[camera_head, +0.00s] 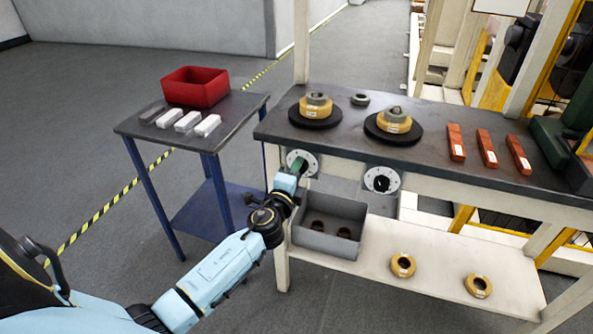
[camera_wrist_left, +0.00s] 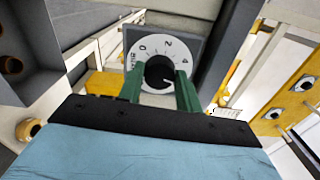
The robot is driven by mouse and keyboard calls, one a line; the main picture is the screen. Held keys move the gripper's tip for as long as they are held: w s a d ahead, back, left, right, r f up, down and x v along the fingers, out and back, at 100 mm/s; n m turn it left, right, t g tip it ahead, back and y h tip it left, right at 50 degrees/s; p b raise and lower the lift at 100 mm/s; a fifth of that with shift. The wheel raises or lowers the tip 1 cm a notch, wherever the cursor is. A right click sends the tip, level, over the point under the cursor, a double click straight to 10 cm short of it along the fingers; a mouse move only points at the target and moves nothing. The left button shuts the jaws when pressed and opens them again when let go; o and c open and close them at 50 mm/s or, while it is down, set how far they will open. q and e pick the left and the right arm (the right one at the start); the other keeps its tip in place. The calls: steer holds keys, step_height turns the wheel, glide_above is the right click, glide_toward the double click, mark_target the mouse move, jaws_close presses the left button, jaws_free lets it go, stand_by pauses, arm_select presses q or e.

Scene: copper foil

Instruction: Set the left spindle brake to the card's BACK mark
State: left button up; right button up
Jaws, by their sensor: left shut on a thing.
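The left spindle brake is a round white dial (camera_head: 310,164) on the front of the bench, below the left spindle. In the left wrist view its face (camera_wrist_left: 150,46) shows the numbers 0, 2 and 4 around a black knob (camera_wrist_left: 158,71). My left gripper (camera_head: 297,166) is at this dial, its green fingers (camera_wrist_left: 161,88) on both sides of the knob and shut on it. The fingers and the gripper body hide the lower part of the dial. A second dial (camera_head: 381,180) sits to the right, free. A white card (camera_head: 500,5) is cut off at the top edge; its text cannot be read.
Two black turntables (camera_head: 316,117) with copper-coloured rolls stand on the bench (camera_head: 350,140), with several red-brown blocks (camera_head: 456,142) to the right. A grey bin (camera_head: 330,222) sits on the lower shelf close to my left gripper. A side table with a red bin (camera_head: 195,88) stands left.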

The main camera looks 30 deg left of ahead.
arm_select(q)
steer(key=shift+m+p, duration=1.95)
steer(key=shift+m, duration=4.75)
arm_select(e)
steer(key=s+d+f, duration=0.2)
steer(key=s+f, duration=0.4)
steer(key=f, duration=0.2)
steer(key=shift+s+d+f+g, duration=0.25)
steer(key=shift+s+d+g, duration=0.05)
steer(key=shift+d+g, duration=0.1)
steer(key=shift+s, duration=0.1)
arm_select(q)
steer(key=o, duration=1)
steer(key=shift+r, duration=0.1)
steer(key=shift+d, duration=0.1)
